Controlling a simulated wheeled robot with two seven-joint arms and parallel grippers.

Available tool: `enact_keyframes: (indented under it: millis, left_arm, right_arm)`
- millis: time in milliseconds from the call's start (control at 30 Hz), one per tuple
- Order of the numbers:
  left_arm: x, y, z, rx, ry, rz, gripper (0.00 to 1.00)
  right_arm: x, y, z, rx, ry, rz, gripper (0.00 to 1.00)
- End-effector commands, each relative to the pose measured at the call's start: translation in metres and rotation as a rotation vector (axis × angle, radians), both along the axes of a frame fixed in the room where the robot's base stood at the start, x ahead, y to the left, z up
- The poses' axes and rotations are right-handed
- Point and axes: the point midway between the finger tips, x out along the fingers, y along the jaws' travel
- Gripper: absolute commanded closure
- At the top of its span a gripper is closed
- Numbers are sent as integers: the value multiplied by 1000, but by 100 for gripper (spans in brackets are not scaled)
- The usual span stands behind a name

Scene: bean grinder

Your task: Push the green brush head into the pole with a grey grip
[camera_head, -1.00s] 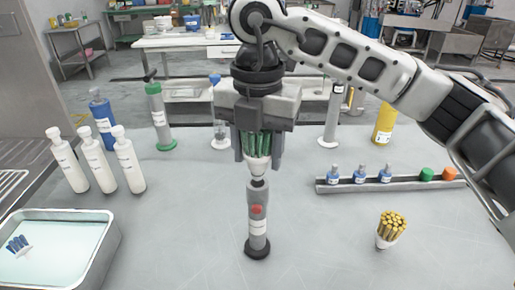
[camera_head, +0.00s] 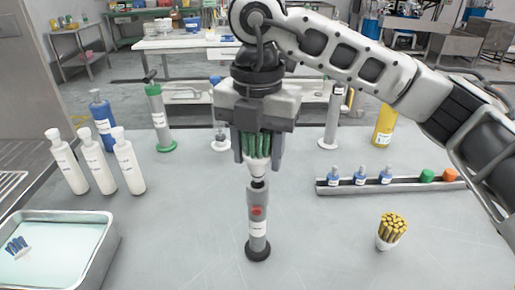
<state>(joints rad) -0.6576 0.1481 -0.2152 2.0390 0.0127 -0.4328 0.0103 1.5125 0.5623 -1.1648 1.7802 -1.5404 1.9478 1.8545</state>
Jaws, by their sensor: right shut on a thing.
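The green brush head (camera_head: 257,145) hangs with its green bristles up and its white socket (camera_head: 258,168) down. My right gripper (camera_head: 258,153) is shut on it, with a finger on each side of the bristles. The pole with a grey grip (camera_head: 257,218) stands upright on a dark round base directly below, with a red button and a white label. The white socket meets the top of the pole; I cannot tell how deep it sits. My left gripper is not in view.
A rack (camera_head: 400,187) with small blue-topped bottles, a green and an orange piece is at right. A yellow brush head (camera_head: 391,230) stands front right. White bottles (camera_head: 98,165) and a tray (camera_head: 100,245) are at left. Other poles (camera_head: 158,118) stand behind.

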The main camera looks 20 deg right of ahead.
Motion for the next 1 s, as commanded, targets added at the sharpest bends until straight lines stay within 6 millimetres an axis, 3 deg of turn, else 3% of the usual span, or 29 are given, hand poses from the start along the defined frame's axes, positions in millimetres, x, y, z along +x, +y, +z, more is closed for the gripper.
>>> enact_keyframes:
  millis: [567, 1000]
  left_arm:
    - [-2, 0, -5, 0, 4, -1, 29]
    - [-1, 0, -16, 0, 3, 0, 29]
  right_arm:
    - [0, 0, -1, 0, 0, 0, 77]
    - [0, 0, -13, 0, 0, 0, 77]
